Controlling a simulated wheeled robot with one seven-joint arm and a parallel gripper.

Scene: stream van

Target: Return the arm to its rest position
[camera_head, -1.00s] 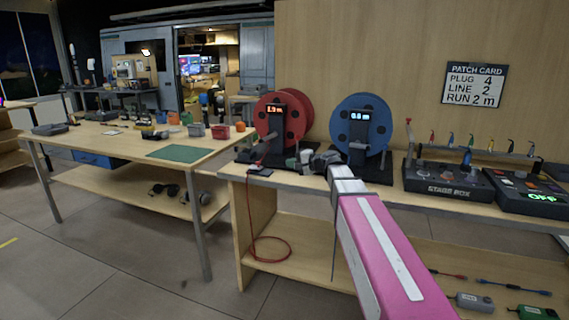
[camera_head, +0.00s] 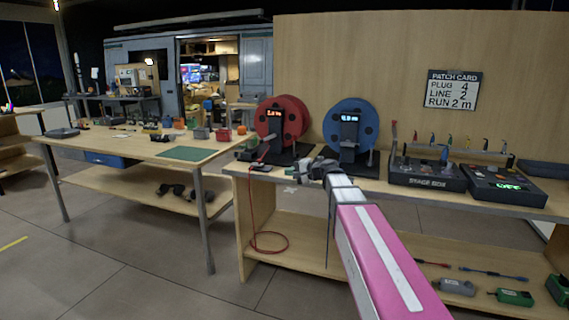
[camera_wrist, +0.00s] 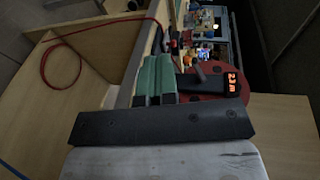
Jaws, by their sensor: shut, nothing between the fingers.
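My arm, with a pink link and grey wrist, reaches up from the lower right of the head view toward the workbench (camera_head: 380,189). My gripper (camera_head: 245,151) is at the left end of the bench, in front of the red reel (camera_head: 293,116). In the wrist view my gripper (camera_wrist: 154,62) shows two green fingers together, with nothing visible between them. The red reel's display (camera_wrist: 234,82) is just to the right of the fingers there. The blue reel (camera_head: 369,124) stands right of the red one, behind my wrist.
A stage box (camera_head: 427,175) and a control box (camera_head: 500,184) sit on the bench's right part. A red cable (camera_head: 252,215) hangs off its left end to the lower shelf. A second table (camera_head: 125,143) stands left with small items. The floor between is clear.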

